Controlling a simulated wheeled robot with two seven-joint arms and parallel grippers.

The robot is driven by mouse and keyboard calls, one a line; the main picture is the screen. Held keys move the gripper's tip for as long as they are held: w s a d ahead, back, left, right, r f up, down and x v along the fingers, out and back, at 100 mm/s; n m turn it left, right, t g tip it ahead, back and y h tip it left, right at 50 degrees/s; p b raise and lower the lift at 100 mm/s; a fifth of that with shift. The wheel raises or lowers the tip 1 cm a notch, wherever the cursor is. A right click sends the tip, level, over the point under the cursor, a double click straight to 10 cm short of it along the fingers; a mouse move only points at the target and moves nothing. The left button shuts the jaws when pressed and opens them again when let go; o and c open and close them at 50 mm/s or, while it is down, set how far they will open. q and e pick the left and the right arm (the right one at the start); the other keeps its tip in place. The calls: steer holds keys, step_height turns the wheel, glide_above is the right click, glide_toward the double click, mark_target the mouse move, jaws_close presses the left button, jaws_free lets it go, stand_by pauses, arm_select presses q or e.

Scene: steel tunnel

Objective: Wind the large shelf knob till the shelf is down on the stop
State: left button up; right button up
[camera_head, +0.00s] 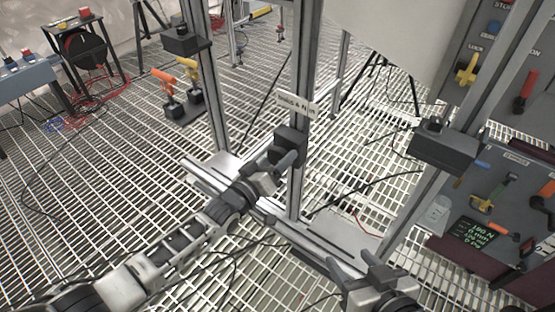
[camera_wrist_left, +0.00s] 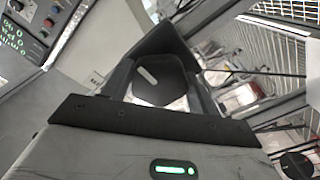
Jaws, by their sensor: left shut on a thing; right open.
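The large knob (camera_wrist_left: 158,86) shows in the left wrist view as a dark round face with a white mark, between my left gripper's fingers. My left gripper (camera_head: 284,154) is shut on it, beside a metal upright (camera_head: 299,70) in the head view. There the fingers hide most or all of the knob. My right gripper (camera_head: 371,272) is open and empty at the lower right, apart from the knob. I cannot make out the shelf or its stop clearly in either view.
A white label (camera_head: 297,103) is on the upright above my left gripper. Black blocks (camera_head: 186,40) (camera_head: 442,147) sit on neighbouring posts. A grey tool panel (camera_head: 505,190) stands at the right. Orange and yellow handles (camera_head: 178,84) stand at the back left. Cables cross the grating.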

arm_select(q)
steer(key=o, duration=1)
steer(key=shift+a, duration=0.1)
steer(key=p+v, duration=0.2)
steer(key=v, duration=1.4)
arm_select(e)
steer(key=shift+r, duration=0.45)
arm_select(q)
steer(key=s+a+r+g+y+p, duration=0.1)
steer(key=s+y, duration=0.1)
steer(key=s, duration=0.2)
steer(key=s+a+r+m+g+y+p, duration=0.1)
steer(key=s+y+p, duration=0.1)
steer(key=s, duration=0.2)
steer(key=s+a+r+m+g+y+p, duration=0.1)
steer(key=s+g+y+p, duration=0.1)
steer(key=s+y, duration=0.1)
steer(key=shift+s+a+r, duration=0.15)
steer(key=shift+s+a, duration=0.2)
steer(key=shift+s, duration=0.45)
arm_select(e)
steer(key=shift+d+r+g, duration=0.15)
steer(key=shift+r+g, duration=0.05)
steer(key=shift+r, duration=0.3)
steer(key=shift+d+r+g, duration=0.15)
steer(key=shift+r+g, duration=0.05)
steer(key=shift+r, duration=0.25)
